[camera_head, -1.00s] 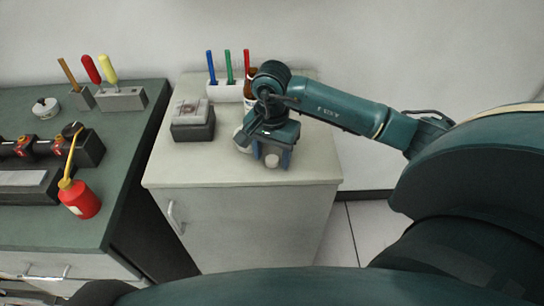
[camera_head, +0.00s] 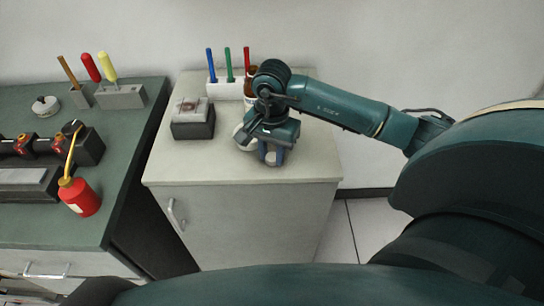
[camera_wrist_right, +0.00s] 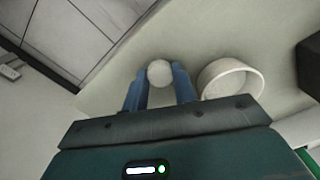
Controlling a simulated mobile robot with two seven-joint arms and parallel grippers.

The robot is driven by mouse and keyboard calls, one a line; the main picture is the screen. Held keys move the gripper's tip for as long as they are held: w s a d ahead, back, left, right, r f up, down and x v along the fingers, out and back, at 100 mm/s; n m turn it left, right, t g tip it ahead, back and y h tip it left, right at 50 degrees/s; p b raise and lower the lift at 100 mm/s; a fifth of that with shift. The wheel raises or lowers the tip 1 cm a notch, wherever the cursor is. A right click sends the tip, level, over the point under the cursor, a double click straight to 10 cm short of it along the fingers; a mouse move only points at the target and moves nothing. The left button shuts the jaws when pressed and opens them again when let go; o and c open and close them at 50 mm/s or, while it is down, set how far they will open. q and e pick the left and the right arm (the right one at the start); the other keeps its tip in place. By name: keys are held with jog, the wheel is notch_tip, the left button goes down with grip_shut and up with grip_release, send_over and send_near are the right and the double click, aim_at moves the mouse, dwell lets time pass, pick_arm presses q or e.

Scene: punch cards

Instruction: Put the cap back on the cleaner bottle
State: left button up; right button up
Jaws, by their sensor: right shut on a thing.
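A small round white cap (camera_wrist_right: 159,73) is between the blue fingertips of my right gripper (camera_wrist_right: 159,80) in the right wrist view. The gripper is shut on it. In the head view my right gripper (camera_head: 271,157) points down low over the front part of the pale cabinet top (camera_head: 205,165). The cap is mostly hidden there, and I cannot tell whether it touches the surface. A brown bottle (camera_head: 250,84), likely the cleaner bottle, stands behind my right wrist, which covers part of it. My left gripper is not in view.
A round white dish (camera_wrist_right: 231,80) sits right beside the gripper; it also shows in the head view (camera_head: 242,141). A white pen holder (camera_head: 225,91) and a dark box (camera_head: 193,129) stand behind and left. The cabinet top's front left is clear.

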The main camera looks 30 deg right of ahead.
aim_at(272, 157)
notch_tip(272, 157, up, 10)
jog(key=b, duration=0.1)
dwell(0.4)
jog(key=s+a+f+n, duration=0.3)
jog(key=a+n, duration=0.4)
jog(key=n, duration=0.4)
jog(key=shift+s+f+n, duration=0.4)
jog(key=shift+f, duration=0.25)
jog(key=shift+d, duration=0.1)
